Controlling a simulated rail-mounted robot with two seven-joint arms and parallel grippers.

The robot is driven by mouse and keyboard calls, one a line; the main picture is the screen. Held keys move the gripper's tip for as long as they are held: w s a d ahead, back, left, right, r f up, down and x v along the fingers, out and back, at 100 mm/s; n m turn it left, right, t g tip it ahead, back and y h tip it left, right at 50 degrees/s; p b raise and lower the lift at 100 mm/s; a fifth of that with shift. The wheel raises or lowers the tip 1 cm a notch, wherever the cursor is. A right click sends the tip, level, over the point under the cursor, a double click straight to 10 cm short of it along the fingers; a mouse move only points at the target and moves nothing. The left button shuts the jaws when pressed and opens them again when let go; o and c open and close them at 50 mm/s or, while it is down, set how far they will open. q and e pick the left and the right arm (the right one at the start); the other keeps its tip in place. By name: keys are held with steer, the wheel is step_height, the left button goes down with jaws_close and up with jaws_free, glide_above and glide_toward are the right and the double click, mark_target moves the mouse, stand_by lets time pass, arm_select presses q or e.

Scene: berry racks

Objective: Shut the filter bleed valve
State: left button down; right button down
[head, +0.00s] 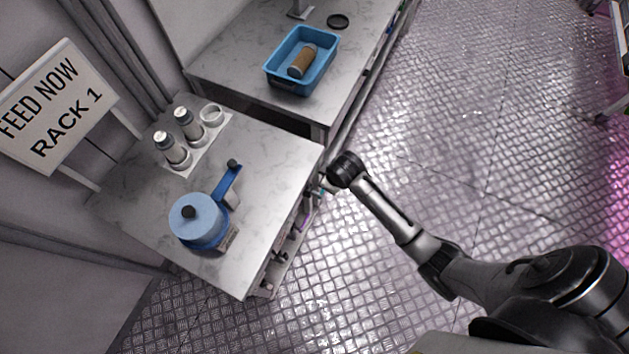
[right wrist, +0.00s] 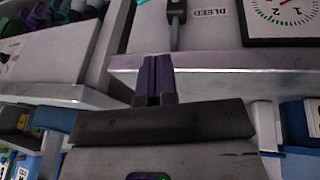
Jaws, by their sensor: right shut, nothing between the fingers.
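In the right wrist view, a white panel carries an upside-down label (right wrist: 208,8) that seems to read BLEED. Beside it a dark grey lever (right wrist: 177,14) with a thin stem, apparently the bleed valve's handle, runs down to the panel's edge; its top is cut off by the frame. My right gripper (right wrist: 154,66) has its dark purple fingers together and empty, just below the stem's lower end in the picture. I cannot tell whether they touch it. In the head view my right arm reaches the bench's right side; the valve is not seen there. My left gripper is not in view.
A dial gauge (right wrist: 285,18) sits right of the label. In the head view, the bench (head: 262,150) bears a blue pot-like device (head: 199,218) and bottles (head: 171,150). A blue tray (head: 277,83) stands on the farther bench. The floor right of the benches is open.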

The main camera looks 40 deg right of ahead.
steer(key=b+x, duration=0.1)
steer(key=x, duration=0.5)
steer(key=b+x, duration=0.2)
steer(key=x, duration=0.3)
steer(key=shift+d+f+b, duration=0.25)
steer(key=shift+f+b, duration=0.05)
steer(key=shift+f, duration=0.1)
steer(key=shift+w+d+f, duration=0.2)
steer(key=shift+d+f, duration=0.35)
steer(key=shift+f, duration=0.25)
